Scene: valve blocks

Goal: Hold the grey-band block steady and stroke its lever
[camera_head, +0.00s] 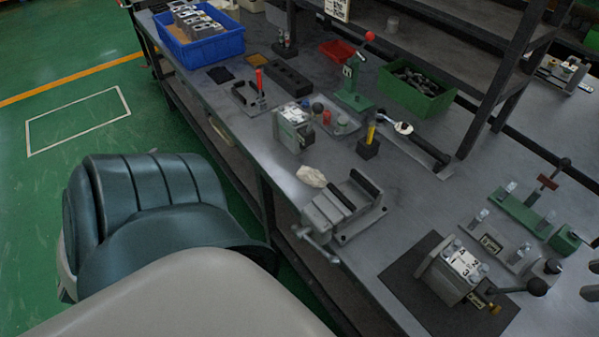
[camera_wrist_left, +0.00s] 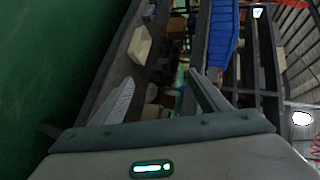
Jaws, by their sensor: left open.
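A metal valve block (camera_head: 448,276) with a white numbered top plate sits on a dark mat (camera_head: 409,283) at the lower right of the head view. Its lever (camera_head: 538,287) ends in a black ball and points right; a brass fitting is beside it. I cannot make out a grey band for sure. A similar block (camera_head: 291,131) stands farther back near the bench's front edge. My left gripper (camera_wrist_left: 161,76) is open and empty in the left wrist view, its fingers apart and away from both blocks. My right gripper does not show in either view.
A grey vise (camera_head: 340,212) with a pale cloth (camera_head: 311,176) stands between the blocks. A green fixture (camera_head: 525,212) lies behind the matted block. A wrench (camera_head: 416,143), green bin (camera_head: 416,90) and blue crate (camera_head: 198,40) are farther back. Shelf posts rise behind.

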